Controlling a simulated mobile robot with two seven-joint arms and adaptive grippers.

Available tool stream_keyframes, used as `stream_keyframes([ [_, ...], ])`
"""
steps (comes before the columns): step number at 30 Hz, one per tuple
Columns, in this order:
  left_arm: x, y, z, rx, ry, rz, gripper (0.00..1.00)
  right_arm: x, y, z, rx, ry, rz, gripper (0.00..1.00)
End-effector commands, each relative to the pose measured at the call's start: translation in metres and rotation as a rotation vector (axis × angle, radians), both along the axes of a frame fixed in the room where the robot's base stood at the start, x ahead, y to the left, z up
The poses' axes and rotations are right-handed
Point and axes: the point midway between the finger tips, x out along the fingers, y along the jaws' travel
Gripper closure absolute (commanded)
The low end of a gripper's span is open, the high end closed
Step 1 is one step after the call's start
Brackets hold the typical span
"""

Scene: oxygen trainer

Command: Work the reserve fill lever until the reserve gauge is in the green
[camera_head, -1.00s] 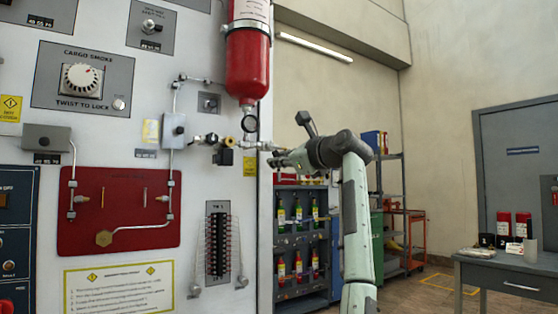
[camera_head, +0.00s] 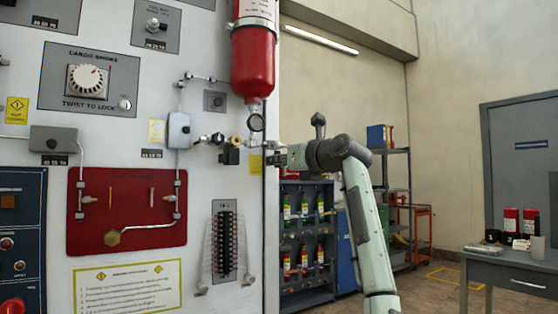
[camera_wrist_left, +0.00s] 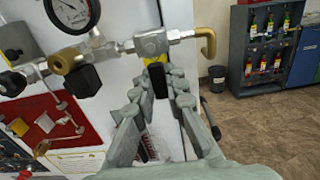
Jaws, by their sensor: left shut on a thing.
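The small round gauge (camera_head: 256,122) hangs below the red bottle (camera_head: 253,62) at the panel's right edge. In the left wrist view the gauge (camera_wrist_left: 72,12) is cut off at the top; its dark needle shows, but I cannot read any green zone. My left gripper (camera_head: 272,159) is just below and right of the gauge. In the left wrist view its fingers (camera_wrist_left: 160,76) are shut on a black grip (camera_wrist_left: 157,80), apparently the fill lever's handle, below the metal fitting (camera_wrist_left: 152,42). The fingers hide much of the lever. My right gripper is not in view.
A brass valve and black knob (camera_head: 231,155) sit left of the gripper. A brass hooked pipe (camera_wrist_left: 208,42) projects above the fingers. A bottle rack (camera_head: 305,235) stands behind the arm, and a grey table (camera_head: 510,270) stands at right. Open floor lies between.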

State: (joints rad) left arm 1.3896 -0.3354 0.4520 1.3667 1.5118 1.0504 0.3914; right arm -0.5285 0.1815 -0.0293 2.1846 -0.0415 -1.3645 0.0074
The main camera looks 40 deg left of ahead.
Motion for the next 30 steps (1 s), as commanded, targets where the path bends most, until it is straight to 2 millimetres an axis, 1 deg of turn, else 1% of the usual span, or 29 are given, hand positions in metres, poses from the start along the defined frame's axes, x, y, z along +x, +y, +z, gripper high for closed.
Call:
stream_keyframes([
  [7,-0.0012,0.0003,-0.0005,0.011,0.029,0.0,1.0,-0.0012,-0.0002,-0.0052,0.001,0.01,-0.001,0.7],
  [16,-0.0011,0.0004,-0.0007,0.011,0.03,0.001,1.0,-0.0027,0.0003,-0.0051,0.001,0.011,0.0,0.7],
  [17,-0.0011,0.0004,-0.0007,0.011,0.03,0.001,0.86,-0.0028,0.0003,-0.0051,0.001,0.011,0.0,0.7],
  [21,-0.0011,0.0004,-0.0006,0.011,0.029,0.0,0.68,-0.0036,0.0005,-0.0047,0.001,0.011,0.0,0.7],
  [22,-0.0011,0.0004,-0.0005,0.011,0.029,0.0,0.66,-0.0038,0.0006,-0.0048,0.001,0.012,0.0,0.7],
  [30,-0.0012,-0.0002,-0.0002,0.011,0.027,0.0,0.66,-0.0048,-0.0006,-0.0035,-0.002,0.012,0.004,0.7],
])
